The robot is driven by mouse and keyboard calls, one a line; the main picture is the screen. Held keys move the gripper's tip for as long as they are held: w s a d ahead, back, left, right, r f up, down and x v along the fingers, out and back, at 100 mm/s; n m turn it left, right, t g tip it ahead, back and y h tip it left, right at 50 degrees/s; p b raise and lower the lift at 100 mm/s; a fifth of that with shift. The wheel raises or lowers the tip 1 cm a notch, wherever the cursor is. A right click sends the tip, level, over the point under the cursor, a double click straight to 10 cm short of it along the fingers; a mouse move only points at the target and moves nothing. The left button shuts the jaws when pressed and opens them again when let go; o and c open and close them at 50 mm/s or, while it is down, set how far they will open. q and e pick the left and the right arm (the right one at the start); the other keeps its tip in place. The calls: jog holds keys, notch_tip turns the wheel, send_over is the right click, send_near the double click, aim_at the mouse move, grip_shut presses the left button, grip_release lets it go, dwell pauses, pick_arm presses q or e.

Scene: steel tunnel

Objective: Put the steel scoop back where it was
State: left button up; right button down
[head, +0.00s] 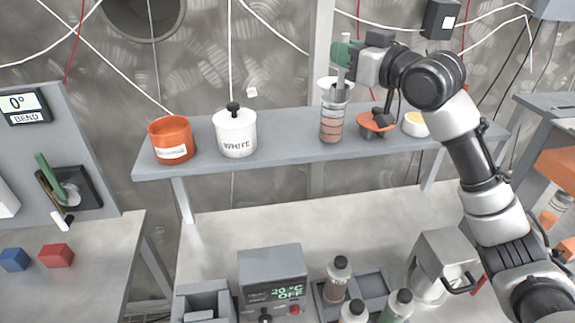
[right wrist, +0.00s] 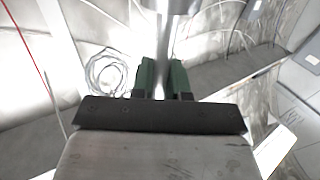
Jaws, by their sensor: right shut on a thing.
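My right gripper (head: 343,56), with green fingers, is shut on the upright grey handle of the steel scoop (head: 341,79) above the shelf. In the right wrist view the scoop (right wrist: 163,50) runs as a blurred grey strip between the green fingertips (right wrist: 163,80). The scoop's lower end is at the white-rimmed mouth of a tall clear jar (head: 333,124) with brown layers. I cannot tell whether it is inside the jar or in front of it. My left gripper is not in view.
On the shelf (head: 285,150) stand an orange pot (head: 171,141), a lidded white jar (head: 235,134), an orange dish on a dark stand (head: 376,124) and a white bowl with yellow contents (head: 414,124). A control box (head: 272,274) and bottles stand below.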

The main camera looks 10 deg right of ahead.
jog(key=shift+n+g+y, duration=0.3)
jog(key=shift+g+y, duration=0.1)
jog(key=shift+y, duration=0.1)
jog(key=w+a+f+p, duration=0.1)
jog(key=w+a+f, duration=0.1)
jog(key=a+f, duration=0.1)
jog(key=w+a+f+p, duration=0.2)
jog(key=a+f, duration=0.1)
jog(key=f, duration=0.2)
jog(key=w+a+f+p, duration=0.1)
jog(key=a+f+p, duration=0.1)
jog(key=f, duration=0.3)
jog(key=shift+w+a, duration=0.4)
jog(key=shift+a, duration=0.35)
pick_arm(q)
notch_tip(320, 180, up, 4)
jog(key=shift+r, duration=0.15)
pick_arm(e)
jog(key=shift+f, duration=0.2)
jog(key=c, duration=1.2)
grip_release()
jog(key=shift+o, duration=0.4)
